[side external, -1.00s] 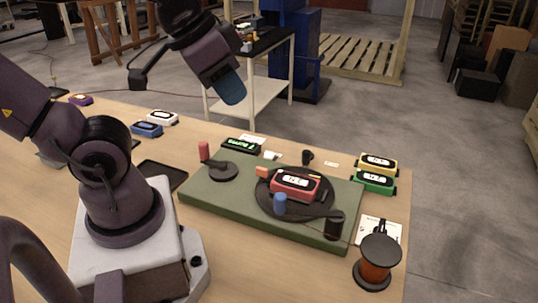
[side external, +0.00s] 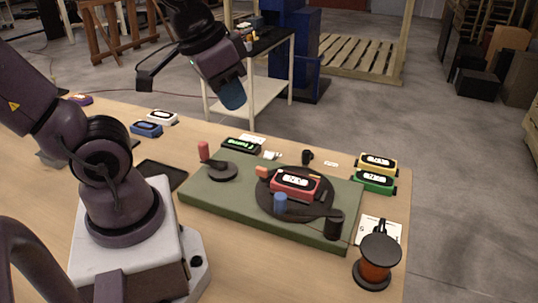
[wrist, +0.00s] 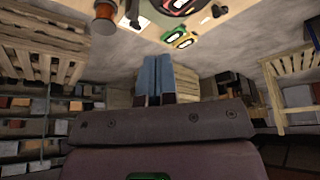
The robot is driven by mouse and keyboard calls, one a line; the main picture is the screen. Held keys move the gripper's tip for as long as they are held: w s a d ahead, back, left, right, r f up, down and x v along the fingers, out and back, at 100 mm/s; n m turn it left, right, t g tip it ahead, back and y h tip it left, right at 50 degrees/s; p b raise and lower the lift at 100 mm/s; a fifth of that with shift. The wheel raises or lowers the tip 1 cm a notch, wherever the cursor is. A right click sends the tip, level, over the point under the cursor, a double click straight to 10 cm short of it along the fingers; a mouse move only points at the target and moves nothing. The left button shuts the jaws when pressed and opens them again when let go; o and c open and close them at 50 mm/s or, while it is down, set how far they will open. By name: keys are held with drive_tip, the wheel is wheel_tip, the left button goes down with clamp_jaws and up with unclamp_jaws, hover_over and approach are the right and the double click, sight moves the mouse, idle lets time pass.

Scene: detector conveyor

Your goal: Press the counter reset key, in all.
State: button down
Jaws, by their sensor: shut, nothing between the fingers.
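A black counter box (side external: 241,146) with a lit green display stands at the back edge of the green board in the side view. Its digits are too small to read, and I cannot make out a separate reset key on it. My gripper (side external: 232,97) is in the air above and behind the counter, apart from it, with its blue fingers pointing down. In the wrist view the two blue fingers (wrist: 158,78) are together and empty. The counter cannot be made out in the wrist view.
The green board (side external: 225,207) carries a black turntable (side external: 268,207) with a red detector (side external: 296,186), a red-knobbed lever (side external: 204,151) and a blue knob (side external: 280,203). Yellow (side external: 378,163) and green (side external: 373,181) detectors sit right. An orange spool (side external: 376,273) stands front right.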

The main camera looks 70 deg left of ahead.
drive_tip(key=w+a+f+n+g+h, duration=0.2)
drive_tip(key=w+a+f+n+h, duration=0.1)
drive_tip(key=w+a+f+n, duration=0.35)
drive_tip(key=n+t+y, duration=0.1)
drive_tip(key=n+t, duration=0.6)
drive_tip(key=n, duration=1.1)
hover_over(269, 155)
wheel_tip(269, 155, down, 14)
drive_tip(key=shift+s+f+m, duration=0.1)
drive_tip(key=shift+m, duration=0.15)
drive_tip(key=shift+f, duration=0.15)
drive_tip(key=shift+f, duration=4.25)
drive_tip(key=shift+f, duration=0.1)
drive_tip(key=shift+f, duration=0.35)
